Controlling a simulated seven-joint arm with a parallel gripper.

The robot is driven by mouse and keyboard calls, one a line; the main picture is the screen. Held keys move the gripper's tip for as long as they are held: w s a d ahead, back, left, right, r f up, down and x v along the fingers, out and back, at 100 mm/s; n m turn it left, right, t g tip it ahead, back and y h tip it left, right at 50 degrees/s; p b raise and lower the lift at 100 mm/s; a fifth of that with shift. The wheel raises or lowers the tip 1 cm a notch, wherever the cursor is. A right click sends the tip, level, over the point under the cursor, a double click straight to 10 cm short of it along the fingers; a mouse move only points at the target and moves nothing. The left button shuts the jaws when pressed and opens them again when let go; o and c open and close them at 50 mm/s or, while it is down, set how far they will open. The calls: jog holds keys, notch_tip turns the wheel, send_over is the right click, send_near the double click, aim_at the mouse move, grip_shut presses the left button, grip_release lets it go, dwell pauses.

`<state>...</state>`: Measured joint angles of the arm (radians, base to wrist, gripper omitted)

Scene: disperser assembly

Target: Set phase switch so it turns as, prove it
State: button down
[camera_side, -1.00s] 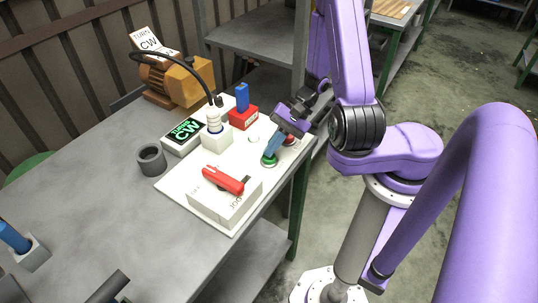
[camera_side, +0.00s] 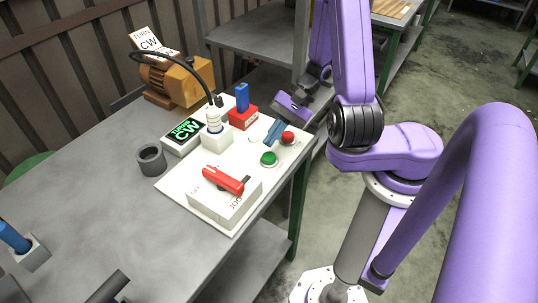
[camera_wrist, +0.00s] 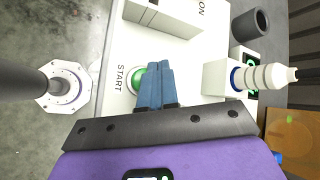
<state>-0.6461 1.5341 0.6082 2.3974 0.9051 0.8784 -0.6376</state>
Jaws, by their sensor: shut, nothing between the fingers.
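My gripper (camera_side: 267,143) has its blue fingers shut and empty, held above the white panel (camera_side: 176,186) near the green button (camera_side: 268,158). In the wrist view the fingertips (camera_wrist: 156,66) are beside the green START button (camera_wrist: 136,80) and partly cover it. The red button (camera_side: 288,138) is just behind. A red lever (camera_side: 222,180) lies across a white switch box (camera_side: 222,204). A white plug (camera_side: 213,121) with a black cable stands in its socket. The display (camera_side: 185,130) reads CW in green, with smaller text above. The card (camera_side: 146,41) reads TURN CW.
An orange-brown motor (camera_side: 190,82) stands at the back, with the cable arching over it. A red block with a blue handle (camera_side: 242,98) stands behind the buttons. A grey cup (camera_side: 151,160) is left of the panel. The grey table (camera_side: 105,205) is clear at middle left.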

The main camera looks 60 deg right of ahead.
aim_at(267, 156)
jog(key=shift+r, duration=1.4)
jog(key=w+a+r+n+g+h, duration=0.1)
jog(key=a+r+n+g+h, duration=0.15)
jog(key=a+n+g, duration=0.4)
jog(key=s+d+r+n+t+h, duration=0.1)
jog(key=s+r+n+t+h, duration=0.1)
jog(key=s+n, duration=0.5)
jog(key=s+d+r+n+t+h, duration=0.2)
jog(key=s+r+n+h, duration=0.2)
jog(key=s+n, duration=0.4)
jog(key=r+n, duration=0.1)
jog(key=n, duration=0.2)
jog(key=shift+s+d+r+n, duration=0.15)
jog(key=shift+s+r+n, duration=0.15)
jog(key=shift+n, duration=0.05)
dwell(3.8)
